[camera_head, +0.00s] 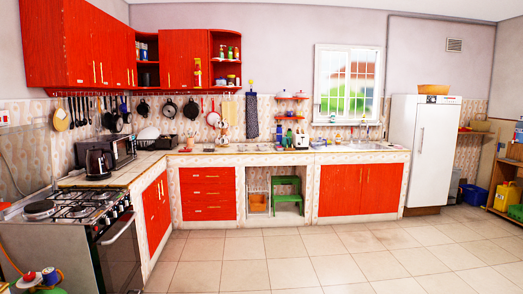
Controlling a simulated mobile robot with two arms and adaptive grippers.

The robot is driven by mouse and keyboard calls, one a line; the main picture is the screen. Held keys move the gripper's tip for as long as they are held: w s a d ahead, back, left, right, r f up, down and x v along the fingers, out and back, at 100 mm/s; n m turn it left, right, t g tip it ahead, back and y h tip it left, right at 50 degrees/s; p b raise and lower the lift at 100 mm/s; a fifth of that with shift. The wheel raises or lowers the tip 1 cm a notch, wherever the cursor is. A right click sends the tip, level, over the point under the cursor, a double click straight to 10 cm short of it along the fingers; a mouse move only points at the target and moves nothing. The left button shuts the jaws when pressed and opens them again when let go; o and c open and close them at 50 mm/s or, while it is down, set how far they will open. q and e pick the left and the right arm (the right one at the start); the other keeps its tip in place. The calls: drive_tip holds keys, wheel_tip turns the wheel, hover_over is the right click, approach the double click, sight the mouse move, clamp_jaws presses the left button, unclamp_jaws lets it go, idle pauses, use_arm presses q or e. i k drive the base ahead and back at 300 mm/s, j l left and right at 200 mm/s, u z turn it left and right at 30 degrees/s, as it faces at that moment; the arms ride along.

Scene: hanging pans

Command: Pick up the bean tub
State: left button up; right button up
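I cannot pick out the bean tub for certain; everything on the counter and shelves is small from here. Small bottles and containers stand on the open red corner shelves (225,62). More small items stand on the tiled counter (250,150) along the back wall, near a toaster (301,140) and on the little wall shelves (291,98) above it. Neither of my grippers is in view.
A stove (75,215) stands at the left, with a black kettle (98,163) and a microwave (119,150) behind it. Pans (191,109) hang on the back wall. A white fridge (424,150) stands at the right. The tiled floor (320,255) ahead is clear.

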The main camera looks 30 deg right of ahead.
sight(207, 146)
drive_tip(key=i+l+z, duration=0.25)
drive_tip(key=i, duration=0.2)
drive_tip(key=i+l+z, duration=0.1)
drive_tip(key=i+z, duration=0.5)
drive_tip(key=i, duration=4.4)
